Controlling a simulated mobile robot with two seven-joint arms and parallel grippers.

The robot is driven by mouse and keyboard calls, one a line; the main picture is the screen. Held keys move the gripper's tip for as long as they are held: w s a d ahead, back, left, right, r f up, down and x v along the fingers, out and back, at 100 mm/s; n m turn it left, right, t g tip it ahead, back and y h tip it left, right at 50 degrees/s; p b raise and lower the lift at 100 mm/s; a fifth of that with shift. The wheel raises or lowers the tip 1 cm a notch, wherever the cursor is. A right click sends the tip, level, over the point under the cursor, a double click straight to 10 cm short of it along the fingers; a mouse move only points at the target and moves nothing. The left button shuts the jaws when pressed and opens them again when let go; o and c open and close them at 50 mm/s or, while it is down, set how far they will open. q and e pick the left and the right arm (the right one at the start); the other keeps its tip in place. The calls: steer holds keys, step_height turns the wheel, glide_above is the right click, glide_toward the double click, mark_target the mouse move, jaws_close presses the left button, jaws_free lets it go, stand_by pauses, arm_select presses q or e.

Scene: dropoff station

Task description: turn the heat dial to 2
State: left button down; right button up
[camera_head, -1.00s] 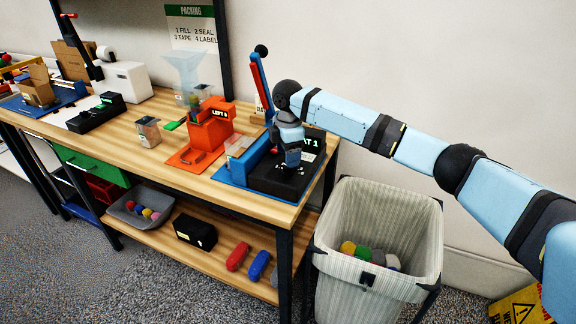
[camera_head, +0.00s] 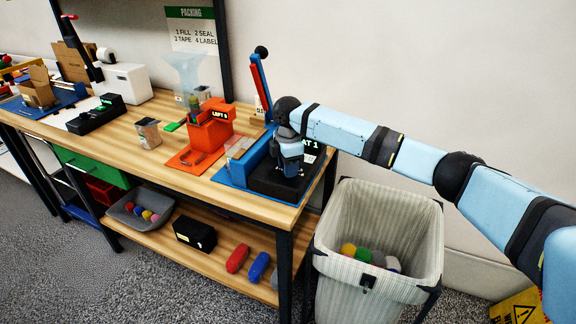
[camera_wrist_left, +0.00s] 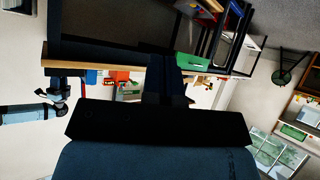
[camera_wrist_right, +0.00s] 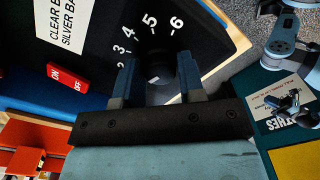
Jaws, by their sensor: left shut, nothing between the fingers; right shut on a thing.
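The heat sealer's black control box (camera_head: 268,186) stands at the right end of the bench, and its display (camera_head: 312,146) shows "AT 1", the rest covered by my arm. My right gripper (camera_head: 291,172) points down onto the box's top. In the right wrist view its fingers (camera_wrist_right: 158,82) are on either side of the dark heat dial (camera_wrist_right: 158,94), shut on it. Printed numbers up to 6 arc beyond the dial; the lower ones are partly hidden, and the pointer is unclear. My left gripper (camera_wrist_left: 166,85) is shut and empty, away from the bench.
A red ON/OFF switch (camera_wrist_right: 67,78) sits beside the dial panel. An orange station (camera_head: 210,128) is to the left. A lined bin (camera_head: 345,215) stands right of the bench.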

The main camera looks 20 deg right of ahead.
steer(key=shift+r+m+p, duration=0.4)
steer(key=shift+m+p, duration=0.3)
steer(key=shift+p, duration=1.2)
steer(key=m+p, duration=0.2)
steer(key=p, duration=0.2)
steer(key=shift+f+m+p, duration=0.15)
steer(key=shift+m+p, duration=0.45)
steer(key=shift+p, duration=0.3)
steer(key=shift+m+p, duration=0.4)
steer(key=shift+p, duration=0.15)
arm_select(q)
step_height(320, 180, up, 8)
steer(key=a, duration=0.1)
steer(key=shift+s+r+m+p, duration=0.15)
steer(key=shift+s+m+p, duration=0.15)
steer(key=shift+s+m, duration=0.15)
arm_select(e)
steer(key=shift+f+m, duration=0.25)
steer(key=shift+m, duration=0.05)
steer(key=o, duration=0.9)
